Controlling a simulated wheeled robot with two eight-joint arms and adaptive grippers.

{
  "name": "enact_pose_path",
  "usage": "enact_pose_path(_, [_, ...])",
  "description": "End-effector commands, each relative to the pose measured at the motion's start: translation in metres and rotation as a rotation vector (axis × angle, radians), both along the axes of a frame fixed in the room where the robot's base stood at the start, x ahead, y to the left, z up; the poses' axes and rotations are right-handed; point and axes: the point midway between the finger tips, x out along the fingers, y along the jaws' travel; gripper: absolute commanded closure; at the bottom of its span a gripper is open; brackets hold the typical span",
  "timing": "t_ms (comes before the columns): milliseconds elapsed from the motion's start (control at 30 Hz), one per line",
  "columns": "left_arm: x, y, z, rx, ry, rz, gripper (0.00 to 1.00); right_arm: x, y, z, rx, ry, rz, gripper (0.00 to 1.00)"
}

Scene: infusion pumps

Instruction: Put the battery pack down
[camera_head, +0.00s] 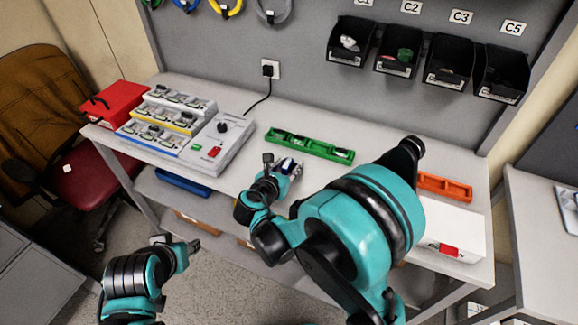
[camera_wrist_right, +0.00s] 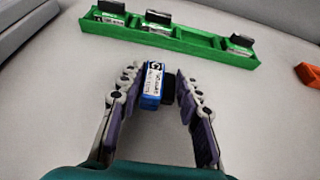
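The battery pack (camera_wrist_right: 152,84) is a small blue block with a white label and a dark side. In the head view my right gripper (camera_head: 282,172) is at the table's front part, just in front of the green tray (camera_head: 318,149). Whether the pack touches the table is not clear. My left gripper (camera_head: 178,243) is low at the left, off the table and apart from the pack; its fingers are too small to read.
A tiered charger station (camera_head: 168,118) and red box (camera_head: 116,101) stand left. An orange tray (camera_head: 445,188) and white box (camera_head: 462,236) are at right. Bare table lies around the right gripper.

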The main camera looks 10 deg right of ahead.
Motion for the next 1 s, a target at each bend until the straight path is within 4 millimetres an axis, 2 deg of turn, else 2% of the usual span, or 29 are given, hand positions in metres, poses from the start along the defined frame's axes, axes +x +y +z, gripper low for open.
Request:
enact_pose_path(467, [0.000,0.000,0.007,0.000,0.000,0.000,0.60,-0.003,0.002,0.007,0.000,0.000,0.002,0.48])
enact_pose_path(800, [0.000,0.000,0.028,0.000,0.000,0.000,0.60,-0.058,0.040,0.035,0.000,0.002,0.005,0.48])
enact_pose_path(1000, [0.000,0.000,0.036,0.000,0.000,0.000,0.60,-0.083,0.056,0.047,-0.001,0.000,0.004,0.48])
